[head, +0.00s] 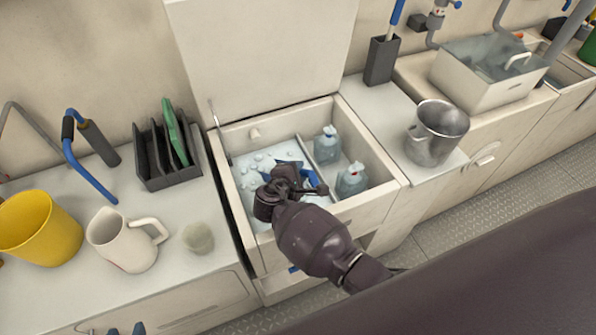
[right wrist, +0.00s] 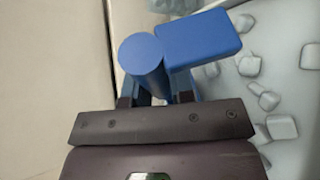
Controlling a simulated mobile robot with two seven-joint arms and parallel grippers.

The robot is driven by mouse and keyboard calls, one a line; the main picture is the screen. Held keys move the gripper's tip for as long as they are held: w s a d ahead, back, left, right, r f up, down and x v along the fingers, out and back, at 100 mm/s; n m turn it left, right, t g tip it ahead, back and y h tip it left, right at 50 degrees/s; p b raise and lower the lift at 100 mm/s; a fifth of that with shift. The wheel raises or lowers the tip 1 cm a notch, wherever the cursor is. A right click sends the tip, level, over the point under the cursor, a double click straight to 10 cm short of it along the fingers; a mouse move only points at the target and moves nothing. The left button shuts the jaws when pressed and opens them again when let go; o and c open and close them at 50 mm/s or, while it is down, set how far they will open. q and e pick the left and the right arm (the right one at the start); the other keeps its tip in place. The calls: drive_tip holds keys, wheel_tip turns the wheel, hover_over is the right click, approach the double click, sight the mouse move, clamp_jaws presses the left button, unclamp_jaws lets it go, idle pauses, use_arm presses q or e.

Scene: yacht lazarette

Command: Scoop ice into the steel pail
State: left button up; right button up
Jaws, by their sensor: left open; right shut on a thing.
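The steel pail (head: 432,140) stands upright on the counter right of the open ice chest (head: 373,192). Loose ice cubes (head: 262,158) lie in the chest's left compartment; they also show in the right wrist view (right wrist: 283,127). My right gripper (head: 291,184) reaches into that compartment. It is shut on the handle of a blue scoop (right wrist: 200,40), which also shows partly behind the gripper in the head view (head: 304,170). The scoop's bowl is mostly hidden, so I cannot tell whether it holds ice. The fingertips of my left gripper (head: 125,330) show apart at the bottom edge, empty.
Bottles (head: 327,145) stand in the chest's right compartment. The raised lid (head: 260,50) is behind it. On the left counter are a yellow bucket (head: 38,228), a white pitcher (head: 122,240) and a dark rack (head: 165,160). A sink basin (head: 485,80) lies beyond the pail.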

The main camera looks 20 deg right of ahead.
wheel_tip(320, 180, up, 2)
drive_tip(key=shift+p, duration=0.3)
drive_tip(key=shift+r, duration=0.4)
drive_tip(key=shift+r+p, duration=0.35)
drive_tip(key=shift+p, duration=0.25)
drive_tip(key=shift+r+p, duration=0.6)
drive_tip(key=shift+r, duration=0.15)
wheel_tip(320, 180, up, 2)
drive_tip(key=shift+r+p, duration=0.15)
drive_tip(key=shift+p, duration=0.8)
drive_tip(key=shift+r+p, duration=0.55)
drive_tip(key=shift+r, duration=0.15)
use_arm(q)
wheel_tip(320, 180, up, 13)
drive_tip(key=s+p, duration=0.2)
drive_tip(key=p, duration=0.7)
drive_tip(key=shift+a, duration=0.45)
use_arm(e)
wheel_tip(320, 180, up, 14)
